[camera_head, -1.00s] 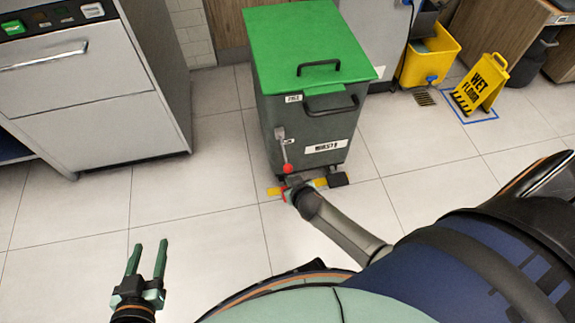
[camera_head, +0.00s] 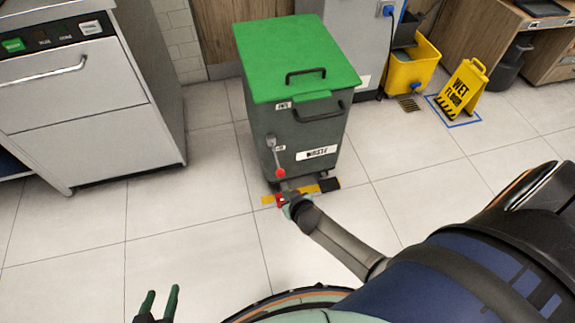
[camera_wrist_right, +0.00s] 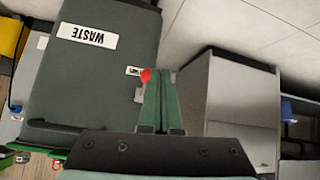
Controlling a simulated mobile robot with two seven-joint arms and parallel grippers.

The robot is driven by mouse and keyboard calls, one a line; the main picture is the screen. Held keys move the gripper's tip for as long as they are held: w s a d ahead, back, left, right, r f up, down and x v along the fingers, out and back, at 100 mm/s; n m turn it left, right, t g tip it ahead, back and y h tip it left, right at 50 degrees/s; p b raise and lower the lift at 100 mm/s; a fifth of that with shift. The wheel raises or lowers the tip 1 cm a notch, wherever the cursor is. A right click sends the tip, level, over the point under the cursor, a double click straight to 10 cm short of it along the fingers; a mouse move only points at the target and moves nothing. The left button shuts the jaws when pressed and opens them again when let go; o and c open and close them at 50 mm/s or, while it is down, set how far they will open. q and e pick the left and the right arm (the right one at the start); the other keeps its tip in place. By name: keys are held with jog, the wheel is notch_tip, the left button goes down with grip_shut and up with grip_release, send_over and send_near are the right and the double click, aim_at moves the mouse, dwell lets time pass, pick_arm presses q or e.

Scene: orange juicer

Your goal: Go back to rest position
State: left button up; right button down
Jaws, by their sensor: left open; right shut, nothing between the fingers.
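The grey waste bin (camera_head: 305,135) with its shut green lid (camera_head: 290,55) stands upright on the floor ahead. A lever with a red knob (camera_head: 280,173) is on its front. My right gripper (camera_head: 287,194) is low in front of the bin, close to the yellow and black bar (camera_head: 325,186) at its foot. In the right wrist view my right gripper (camera_wrist_right: 160,85) has its green fingers shut together and empty, with the red knob (camera_wrist_right: 146,75) beside them; I cannot tell if they touch. My left gripper (camera_head: 160,300) is open and empty at the bottom left, partly cut off.
A steel appliance (camera_head: 90,100) stands at the left. A yellow wet floor sign (camera_head: 462,88) and a yellow mop bucket (camera_head: 415,65) stand at the back right. Wooden cabinets (camera_head: 470,45) are behind them. The tiled floor (camera_head: 190,230) between is clear.

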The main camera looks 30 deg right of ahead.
pick_arm(q)
jog(key=shift+w+r, duration=0.2)
pick_arm(e)
jog(key=s+a+r+n+y, duration=0.2)
jog(key=s+a+r, duration=0.3)
jog(key=s+r, duration=0.2)
jog(key=s+a+r+n+y, duration=0.1)
jog(key=s+a+r+y, duration=0.2)
jog(key=s+a+r, duration=0.35)
pick_arm(q)
notch_tip(320, 180, up, 13)
jog(key=s+a+p, duration=0.2)
jog(key=p, duration=1.7)
jog(key=shift+s+a+n+y+p, duration=0.25)
jog(key=shift+a+n+y+p, duration=0.05)
jog(key=shift+n+y+p, duration=0.1)
pick_arm(e)
jog(key=s+d+r, duration=0.1)
jog(key=d+r, duration=0.1)
jog(key=r, duration=0.5)
jog(key=s+d+r+h, duration=0.1)
jog(key=d+r, duration=0.1)
jog(key=r, duration=0.4)
jog(key=shift+s+r, duration=0.3)
jog(key=shift+r, duration=0.05)
pick_arm(q)
jog(key=shift+d+g, duration=0.1)
jog(key=shift+g, duration=0.2)
